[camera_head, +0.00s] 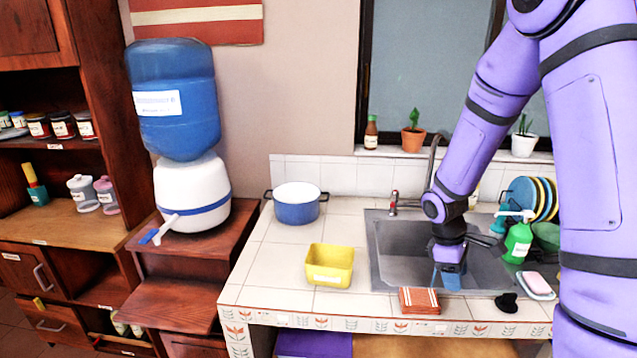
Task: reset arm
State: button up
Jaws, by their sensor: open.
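My purple arm reaches down from the upper right. My gripper (447,279) points downward over the front part of the sink (392,262), near its front rim. Its jaws are open. A blue shape shows at the fingers, and I cannot tell whether it is part of the gripper or a separate thing. The arm hides part of the sink and of the wall behind it.
A yellow container (330,266) and a blue pot (297,205) stand left of the sink. A striped cloth (419,301), a black stopper (507,302), a soap dish (537,286) and a green bottle (518,243) are nearby. The left counter is mostly free.

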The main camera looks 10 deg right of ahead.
notch_tip(320, 180, up, 10)
jog(key=s+a+m+t, duration=0.1)
jog(key=a+m+t, duration=0.1)
jog(key=a, duration=0.1)
jog(key=s+a+r+m+t+y, duration=0.1)
jog(key=s+a+r+m+t, duration=0.2)
jog(key=s+r, duration=0.5)
jog(key=s+a+r+m+t+y, duration=0.1)
jog(key=s+a+r+m+t, duration=0.2)
jog(key=s+r, duration=0.6)
notch_tip(320, 180, up, 2)
jog(key=shift+s+a+r+m+y, duration=0.2)
jog(key=shift+s+a+m+y, duration=0.15)
jog(key=shift+a, duration=0.6)
jog(key=shift+w, duration=0.1)
